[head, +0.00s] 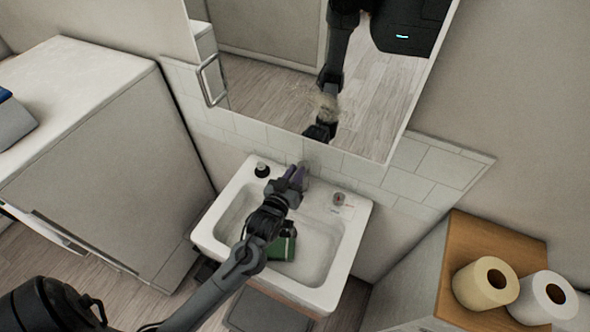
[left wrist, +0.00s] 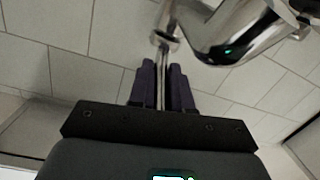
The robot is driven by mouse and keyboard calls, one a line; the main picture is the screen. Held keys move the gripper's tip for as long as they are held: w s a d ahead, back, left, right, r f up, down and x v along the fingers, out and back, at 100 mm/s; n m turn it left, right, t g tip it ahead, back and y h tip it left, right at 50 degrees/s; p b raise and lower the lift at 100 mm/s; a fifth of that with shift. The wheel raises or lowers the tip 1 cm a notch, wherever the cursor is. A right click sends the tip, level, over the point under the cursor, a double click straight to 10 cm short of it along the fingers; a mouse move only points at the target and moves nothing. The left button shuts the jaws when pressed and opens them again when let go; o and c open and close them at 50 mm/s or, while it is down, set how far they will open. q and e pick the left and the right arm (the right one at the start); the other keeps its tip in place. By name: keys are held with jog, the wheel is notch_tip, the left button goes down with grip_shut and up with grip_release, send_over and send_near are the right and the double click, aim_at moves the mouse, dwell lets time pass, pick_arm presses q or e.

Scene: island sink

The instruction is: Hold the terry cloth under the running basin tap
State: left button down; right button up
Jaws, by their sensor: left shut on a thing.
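The white basin (head: 350,252) stands against the tiled wall. My left arm reaches over it, and the left gripper (head: 293,178) is at the tap on the basin's back edge. In the left wrist view the dark purple fingers (left wrist: 162,88) are shut around a thin chrome lever beside the chrome tap body (left wrist: 235,35). I make out no water stream in either view. A green thing (head: 280,250) lies in the basin, partly behind my arm; I cannot tell whether it is the terry cloth. My right gripper is not in view.
A mirror (head: 300,75) above the basin reflects my arm. Paper rolls (head: 486,283) stand on a wooden top at right. A white cabinet (head: 95,170) is at left.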

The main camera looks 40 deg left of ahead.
pick_arm(q)
jog(key=shift+f, duration=0.15)
jog(key=c, duration=1.1)
grip_release()
jog(key=shift+o, duration=0.2)
jog(key=shift+s, duration=0.1)
jog(key=v, duration=1)
jog(key=shift+s+d, duration=0.2)
jog(key=shift+s, duration=0.1)
jog(key=o, duration=1.1)
jog(key=shift+c, duration=0.2)
